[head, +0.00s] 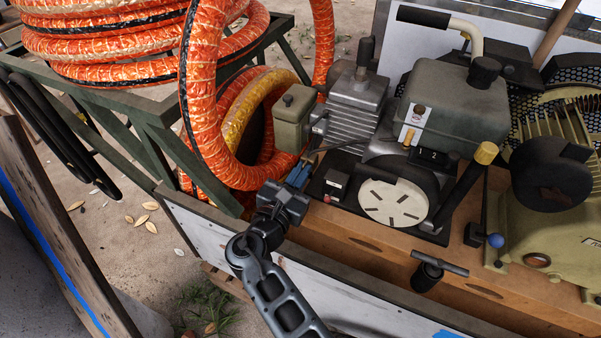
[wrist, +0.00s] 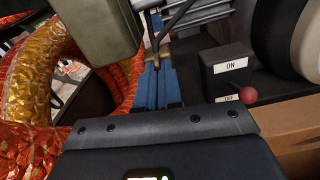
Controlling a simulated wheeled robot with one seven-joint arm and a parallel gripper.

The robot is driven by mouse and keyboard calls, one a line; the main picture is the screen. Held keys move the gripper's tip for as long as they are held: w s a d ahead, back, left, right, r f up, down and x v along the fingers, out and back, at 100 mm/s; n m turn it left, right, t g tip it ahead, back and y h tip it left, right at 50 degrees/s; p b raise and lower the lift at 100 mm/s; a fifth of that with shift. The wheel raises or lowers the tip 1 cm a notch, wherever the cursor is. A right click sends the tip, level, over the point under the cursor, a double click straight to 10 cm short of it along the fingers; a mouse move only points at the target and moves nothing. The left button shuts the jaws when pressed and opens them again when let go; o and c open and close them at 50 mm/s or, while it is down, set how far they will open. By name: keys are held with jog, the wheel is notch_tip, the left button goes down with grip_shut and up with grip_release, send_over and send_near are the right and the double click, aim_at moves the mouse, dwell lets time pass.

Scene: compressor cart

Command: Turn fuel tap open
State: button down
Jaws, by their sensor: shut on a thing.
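My gripper (head: 299,174) is at the left end of the engine, just below the green-grey box (head: 292,115). Its blue fingers (wrist: 150,88) are shut on a small brass piece (wrist: 152,63) with a thin dark rod beside it. The brass piece is mostly hidden by the fingers in the head view. A second brass fitting (head: 408,138) sits by a white label (head: 415,115) under the fuel tank (head: 437,95), apart from my gripper. I cannot tell for certain which brass part is the fuel tap, or how far it is turned.
A switch box (wrist: 228,72) marked ON and OFF with a red-knobbed lever (wrist: 247,95) stands close to the right of the fingers. A round slotted cover (head: 393,202) lies farther right. Orange hose (head: 203,90) crowds the left. The cart's wooden edge (head: 360,240) runs in front.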

dwell(0.3)
jog(key=shift+r+n+p, duration=0.15)
jog(key=shift+n+p, duration=0.45)
jog(key=shift+p, duration=0.1)
jog(key=c, duration=1.3)
grip_release()
